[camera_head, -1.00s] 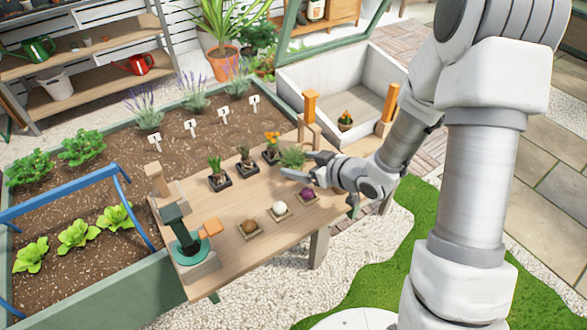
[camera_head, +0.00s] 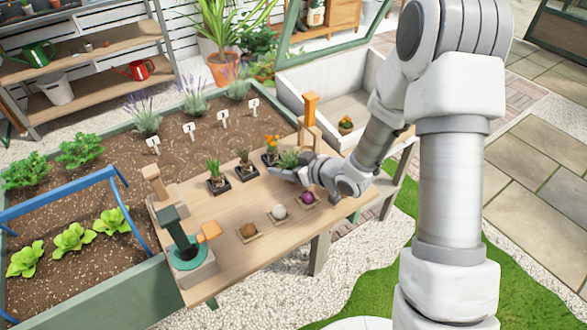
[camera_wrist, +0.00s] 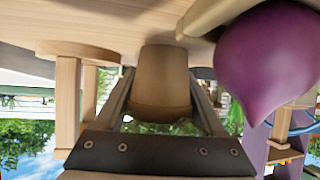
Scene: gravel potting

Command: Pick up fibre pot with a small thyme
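The fibre pot (camera_wrist: 163,85) shows upside down in the wrist view, brown and tapered, standing on the wooden table. Some green shows just past its rim. In the head view the small thyme (camera_head: 289,158) is a grey-green tuft at the right end of the plant row; its pot is mostly hidden by my gripper (camera_head: 284,171). In the wrist view my gripper (camera_wrist: 161,75) has one finger on each side of the pot, with narrow gaps beside it. The fingers look open around it, and the pot stays on the table.
A purple bulb (camera_head: 307,198) on a small tray sits close to my gripper, and looms large in the wrist view (camera_wrist: 265,60). A marigold (camera_head: 272,145) stands just left of the thyme. The table's front right is clear.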

